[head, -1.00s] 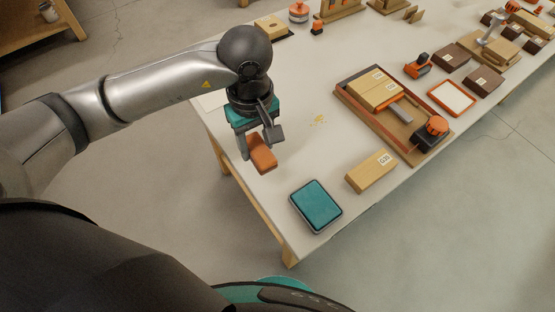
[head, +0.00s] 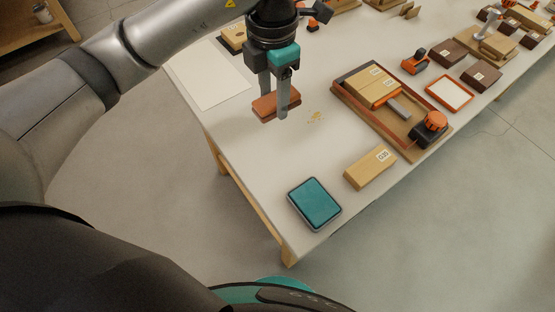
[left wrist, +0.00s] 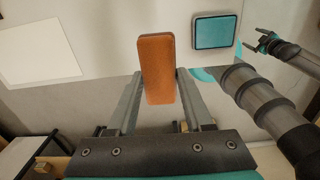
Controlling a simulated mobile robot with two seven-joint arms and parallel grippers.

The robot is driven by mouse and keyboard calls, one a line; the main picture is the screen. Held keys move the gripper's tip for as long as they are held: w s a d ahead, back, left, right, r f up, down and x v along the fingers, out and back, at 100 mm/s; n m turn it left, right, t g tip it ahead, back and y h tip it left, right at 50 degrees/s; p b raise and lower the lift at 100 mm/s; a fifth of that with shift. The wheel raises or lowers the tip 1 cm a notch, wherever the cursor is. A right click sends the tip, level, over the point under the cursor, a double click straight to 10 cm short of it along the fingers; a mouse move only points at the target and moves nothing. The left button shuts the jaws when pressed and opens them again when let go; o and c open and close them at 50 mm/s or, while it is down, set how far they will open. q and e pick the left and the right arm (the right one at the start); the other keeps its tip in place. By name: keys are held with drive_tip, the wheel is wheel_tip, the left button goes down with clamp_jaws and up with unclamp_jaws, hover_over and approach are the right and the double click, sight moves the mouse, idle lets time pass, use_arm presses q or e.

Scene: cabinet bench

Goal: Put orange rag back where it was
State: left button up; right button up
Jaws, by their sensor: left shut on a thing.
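The orange rag (head: 274,105) looks like a folded orange-brown pad. My left gripper (head: 275,103) is shut on it, one finger on each side, and holds it over the near-left part of the white bench. In the left wrist view the rag (left wrist: 158,65) is upright between the two fingers of my left gripper (left wrist: 157,78). My right gripper (left wrist: 262,44) shows only in the left wrist view, at the upper right, with its small dark fingers apart and nothing between them.
A teal pad in a grey tray (head: 315,204) and a wooden block (head: 370,168) lie near the front edge. A wooden tray (head: 408,150) with blocks and an orange-knobbed tool stands to the right. A white sheet (head: 208,76) lies at left.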

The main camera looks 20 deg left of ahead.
use_arm(q)
drive_tip(key=b, duration=0.3)
hover_over(275, 164)
wheel_tip(275, 164, down, 16)
drive_tip(key=shift+w+r, duration=0.1)
drive_tip(key=shift+r, duration=0.05)
drive_tip(key=shift+f, duration=2.1)
drive_tip(key=shift+f+b, duration=0.1)
drive_tip(key=shift+b, duration=0.2)
drive_tip(key=o, duration=1.2)
wheel_tip(275, 164, up, 12)
drive_tip(key=shift+r+p, duration=0.15)
drive_tip(key=shift+p, duration=1.05)
